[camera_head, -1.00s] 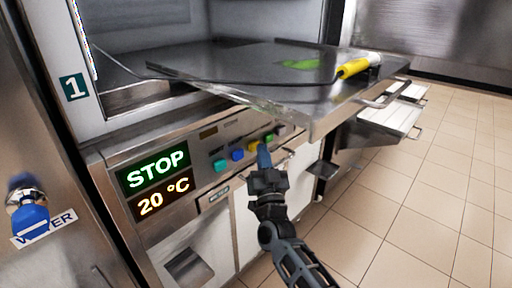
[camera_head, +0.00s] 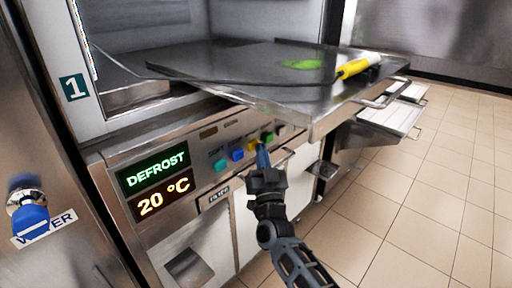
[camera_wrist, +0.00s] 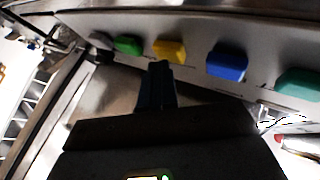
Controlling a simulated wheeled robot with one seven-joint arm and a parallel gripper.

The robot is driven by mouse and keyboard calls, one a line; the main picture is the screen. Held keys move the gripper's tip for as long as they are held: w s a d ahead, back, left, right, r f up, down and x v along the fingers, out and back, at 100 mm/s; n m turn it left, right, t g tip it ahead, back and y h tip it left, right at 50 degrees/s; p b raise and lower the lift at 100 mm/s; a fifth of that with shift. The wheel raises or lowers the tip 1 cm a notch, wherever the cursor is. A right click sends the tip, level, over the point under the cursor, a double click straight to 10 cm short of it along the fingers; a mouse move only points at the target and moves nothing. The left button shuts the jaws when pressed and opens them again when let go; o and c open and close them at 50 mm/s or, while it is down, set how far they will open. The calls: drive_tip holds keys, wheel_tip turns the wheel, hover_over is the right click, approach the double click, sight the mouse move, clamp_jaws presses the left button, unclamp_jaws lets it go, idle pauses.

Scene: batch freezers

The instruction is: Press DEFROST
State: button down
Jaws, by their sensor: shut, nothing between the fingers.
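The control panel (camera_head: 205,165) has a row of coloured buttons: teal (camera_head: 220,164), blue (camera_head: 237,155), yellow (camera_head: 253,146), green (camera_head: 267,137) and a dark one at the right end. The display (camera_head: 155,170) reads DEFROST in green above 20 °C. My gripper (camera_head: 262,152) is shut and empty, with its tips at the yellow button. In the wrist view the tips (camera_wrist: 161,68) lie just below the yellow button (camera_wrist: 169,51); whether they touch it I cannot tell. The button labels are too small to read or hidden.
A metal tray door (camera_head: 240,70) juts out above the buttons, with a yellow-handled tool (camera_head: 355,67) and a green smear on it. A blue water knob (camera_head: 30,220) is at the left. Tiled floor (camera_head: 420,190) is clear at the right.

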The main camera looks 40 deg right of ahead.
drive_tip(key=shift+s, duration=0.8)
drive_tip(key=s, duration=0.5)
drive_tip(key=shift+d+p, duration=0.1)
drive_tip(key=shift+p, duration=0.3)
idle(0.5)
